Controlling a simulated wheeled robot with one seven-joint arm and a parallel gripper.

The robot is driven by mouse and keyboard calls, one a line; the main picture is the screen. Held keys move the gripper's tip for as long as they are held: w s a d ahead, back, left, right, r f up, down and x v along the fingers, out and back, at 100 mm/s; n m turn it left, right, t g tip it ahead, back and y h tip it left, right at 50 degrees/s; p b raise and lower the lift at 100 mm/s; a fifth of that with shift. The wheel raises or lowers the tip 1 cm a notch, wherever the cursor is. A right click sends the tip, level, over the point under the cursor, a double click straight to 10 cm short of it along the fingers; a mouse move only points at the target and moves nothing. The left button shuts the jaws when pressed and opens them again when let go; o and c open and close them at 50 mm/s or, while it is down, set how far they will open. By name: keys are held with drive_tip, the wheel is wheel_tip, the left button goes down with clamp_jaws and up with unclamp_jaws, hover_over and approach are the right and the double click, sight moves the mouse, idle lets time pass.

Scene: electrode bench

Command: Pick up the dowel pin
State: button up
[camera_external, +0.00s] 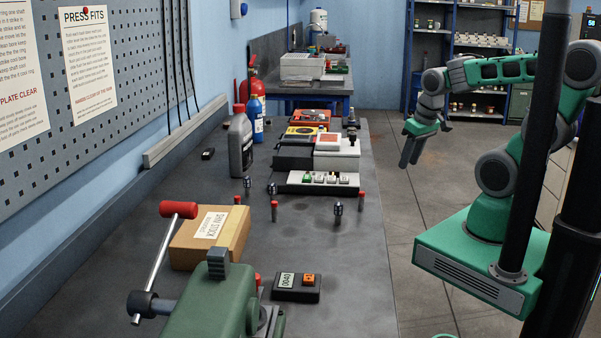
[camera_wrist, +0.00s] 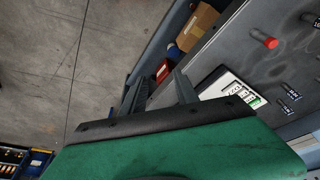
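Several small pins stand upright on the grey bench; I cannot tell for sure which is the dowel pin. Red-topped ones include a near pin (camera_external: 274,210), one by the box (camera_external: 237,199) and one near the right edge (camera_external: 361,201). Dark-headed metal ones include one at right (camera_external: 338,213) and one farther left (camera_external: 272,189). In the wrist view a red-topped pin (camera_wrist: 265,40) and dark-headed pins (camera_wrist: 290,90) show. My gripper (camera_external: 408,154) hangs right of the bench, apart from the pins. In the wrist view its fingers (camera_wrist: 160,82) are apart, with nothing visibly held.
The bench holds a cardboard box (camera_external: 208,238), a green press (camera_external: 213,305), a small display unit (camera_external: 296,288), a white switch panel (camera_external: 318,183), instruments (camera_external: 300,155) and bottles (camera_external: 240,141). The front-right bench top is clear. Floor (camera_external: 410,230) lies right of the bench.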

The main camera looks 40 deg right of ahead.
drive_tip(key=shift+o, duration=0.4)
drive_tip(key=m+g+y+p, duration=0.3)
drive_tip(key=m+y, duration=0.1)
drive_tip(key=m, duration=0.3)
approach(362, 196)
drive_tip(key=f, duration=0.1)
drive_tip(key=d+f, duration=0.1)
drive_tip(key=f, duration=0.1)
drive_tip(key=w+d+f, duration=0.1)
drive_tip(key=f, duration=0.1)
drive_tip(key=shift+d, duration=0.25)
drive_tip(key=a+f+m, duration=0.1)
drive_tip(key=f+m, duration=0.1)
drive_tip(key=m, duration=0.2)
drive_tip(key=a+f+m, duration=0.2)
drive_tip(key=m, duration=0.2)
drive_tip(key=a+f+m, duration=0.1)
drive_tip(key=a+m, duration=0.1)
drive_tip(key=m, duration=0.1)
drive_tip(key=shift+a+f+m+b, duration=0.2)
drive_tip(key=shift+f+m+b, duration=0.15)
drive_tip(key=shift+f+m, duration=0.05)
drive_tip(key=shift+y, duration=0.3)
clamp_jaws()
